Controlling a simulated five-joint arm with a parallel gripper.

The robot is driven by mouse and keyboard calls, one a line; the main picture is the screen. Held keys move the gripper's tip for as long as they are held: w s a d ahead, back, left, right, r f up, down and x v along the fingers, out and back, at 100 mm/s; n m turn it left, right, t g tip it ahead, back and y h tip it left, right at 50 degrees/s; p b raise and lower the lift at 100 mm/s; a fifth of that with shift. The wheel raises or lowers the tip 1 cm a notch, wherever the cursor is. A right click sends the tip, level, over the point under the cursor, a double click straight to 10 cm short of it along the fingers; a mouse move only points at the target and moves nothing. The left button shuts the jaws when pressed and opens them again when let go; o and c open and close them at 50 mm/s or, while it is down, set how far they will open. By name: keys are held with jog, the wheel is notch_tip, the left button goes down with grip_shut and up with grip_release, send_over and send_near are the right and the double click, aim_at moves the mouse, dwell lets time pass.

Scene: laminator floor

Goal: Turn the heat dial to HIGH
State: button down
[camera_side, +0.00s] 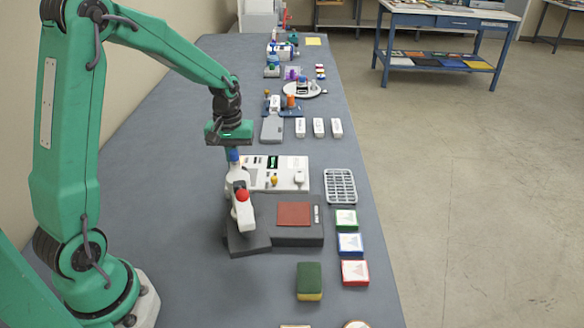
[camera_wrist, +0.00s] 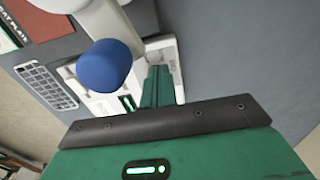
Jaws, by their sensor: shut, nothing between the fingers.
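A white control panel (camera_side: 258,162) lies flat on the bench, with a green-lit display (camera_side: 272,163), an orange-yellow knob (camera_side: 274,181) and a white round knob (camera_side: 299,178). I cannot read its labels or tell which knob is the heat dial or where it points. In the wrist view the panel (camera_wrist: 103,104) is partly hidden behind my fingers and a blue cap (camera_wrist: 104,66). My gripper (camera_side: 229,149) is shut and empty, above the panel's left end in the side view. Its green fingers (camera_wrist: 156,72) show in the wrist view, overlapping the panel; contact cannot be told.
A white press arm (camera_side: 242,215) with a red ball and blue top stands close below my gripper. Its dark base holds a red plate (camera_side: 294,214). A grey rack (camera_side: 340,186) lies to the right. Bench space left of the panel is clear.

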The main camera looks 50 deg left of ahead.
aim_at(244, 167)
jog(key=shift+r, duration=1.5)
jog(key=shift+w, duration=0.1)
jog(key=shift+w+d+r, duration=0.2)
jog(key=shift+w+d, duration=0.2)
jog(key=shift+w, duration=0.1)
jog(key=shift+w+d+r, duration=0.2)
jog(key=shift+w+d, duration=0.15)
jog(key=shift+w, duration=0.1)
jog(key=shift+f, duration=3.45)
jog(key=shift+a, duration=0.2)
jog(key=shift+s+a, duration=0.5)
jog(key=shift+s, duration=0.05)
jog(key=shift+s+d, duration=0.25)
jog(key=shift+s, duration=0.1)
